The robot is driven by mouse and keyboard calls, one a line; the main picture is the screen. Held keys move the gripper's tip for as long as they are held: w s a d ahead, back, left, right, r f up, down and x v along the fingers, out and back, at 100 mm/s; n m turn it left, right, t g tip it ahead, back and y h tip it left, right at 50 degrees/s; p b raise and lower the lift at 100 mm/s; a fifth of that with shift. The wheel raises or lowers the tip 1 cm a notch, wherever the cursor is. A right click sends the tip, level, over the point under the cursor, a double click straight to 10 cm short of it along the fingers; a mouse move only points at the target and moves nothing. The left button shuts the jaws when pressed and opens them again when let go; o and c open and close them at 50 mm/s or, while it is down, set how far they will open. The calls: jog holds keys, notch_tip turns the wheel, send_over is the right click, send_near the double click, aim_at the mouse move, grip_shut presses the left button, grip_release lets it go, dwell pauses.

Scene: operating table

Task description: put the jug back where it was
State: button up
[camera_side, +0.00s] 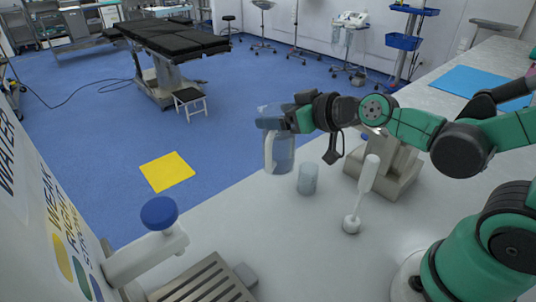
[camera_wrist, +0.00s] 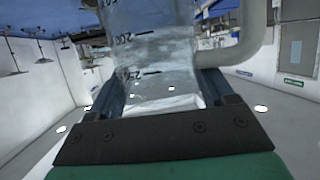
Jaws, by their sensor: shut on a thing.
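The clear jug (camera_side: 281,152) with a pale handle is upright in the side view, overlapping the counter's far edge. My gripper (camera_side: 290,118) is shut on its upper part. In the wrist view the jug (camera_wrist: 155,50) fills the space between my two fingers (camera_wrist: 163,100); its dark volume marks show, and its handle curves off to the right. The jug looks raised, but its exact height over the counter (camera_side: 262,225) is hard to tell. Whether it holds water is unclear.
A clear cup (camera_side: 307,180) stands just right of and below the jug. A white stick-like tool (camera_side: 368,175) stands upright near a grey block (camera_side: 398,172). A dispenser with a blue knob (camera_side: 158,212) and slotted drain (camera_side: 205,282) is at the left. Bare counter lies between.

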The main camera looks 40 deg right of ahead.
aim_at(274, 134)
jog(key=shift+d+r+m+h, duration=0.6)
jog(key=shift+d+m+h, duration=0.1)
jog(key=shift+m+h, duration=0.15)
jog(key=a+f, duration=0.1)
jog(key=a, duration=0.1)
jog(key=s+a+f, duration=0.1)
jog(key=a+f, duration=0.1)
jog(key=shift+s+f, duration=0.15)
jog(key=s+a+r+m+g+h, duration=0.35)
jog(key=s+a+m+h, duration=0.25)
jog(key=s+m+h, duration=0.3)
notch_tip(274, 134, down, 7)
jog(key=w, duration=0.1)
jog(key=shift+d+f+h, duration=0.15)
jog(key=shift+d+h, duration=0.1)
jog(key=shift+h, duration=0.1)
jog(key=o, duration=1.4)
